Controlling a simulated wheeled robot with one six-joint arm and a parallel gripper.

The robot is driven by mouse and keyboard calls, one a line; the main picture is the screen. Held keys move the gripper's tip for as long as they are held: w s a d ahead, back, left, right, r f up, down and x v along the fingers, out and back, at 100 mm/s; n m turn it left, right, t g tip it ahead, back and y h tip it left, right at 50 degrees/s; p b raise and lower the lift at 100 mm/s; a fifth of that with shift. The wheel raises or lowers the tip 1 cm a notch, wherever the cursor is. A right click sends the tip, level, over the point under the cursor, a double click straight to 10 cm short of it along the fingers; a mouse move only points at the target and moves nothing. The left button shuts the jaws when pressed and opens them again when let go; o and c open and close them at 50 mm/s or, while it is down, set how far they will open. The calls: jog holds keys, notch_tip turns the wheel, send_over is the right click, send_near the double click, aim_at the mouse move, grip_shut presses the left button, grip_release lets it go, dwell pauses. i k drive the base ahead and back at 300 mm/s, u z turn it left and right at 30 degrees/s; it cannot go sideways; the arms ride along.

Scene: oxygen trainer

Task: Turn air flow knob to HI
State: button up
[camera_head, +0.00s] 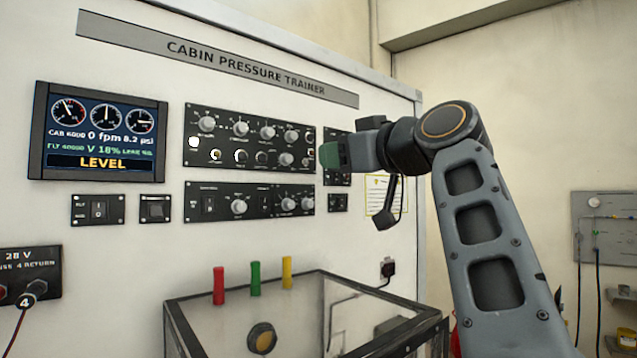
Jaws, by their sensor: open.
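The upper black control panel (224,142) on the white trainer wall carries several grey round knobs, including a top-row knob (267,132) and a lower-right knob (285,159). A second black panel (222,200) below it has more knobs, including one near its middle (239,206). The labels are too small to read, so I cannot tell which knob is air flow or where it points. My gripper (330,155), with a green pad at its tip, is at the upper panel's right end. It is open, seems to hold nothing, and partly hides a small panel (338,178) behind it.
A display (99,135) reading LEVEL is at the left, with two small switch panels below it. A dark-framed clear box (210,318) stands in front of the wall, below the panels, with red, green and yellow handles at its back. Open space lies before the panels.

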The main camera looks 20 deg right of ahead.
aim_at(238, 206)
jog(key=k, duration=1)
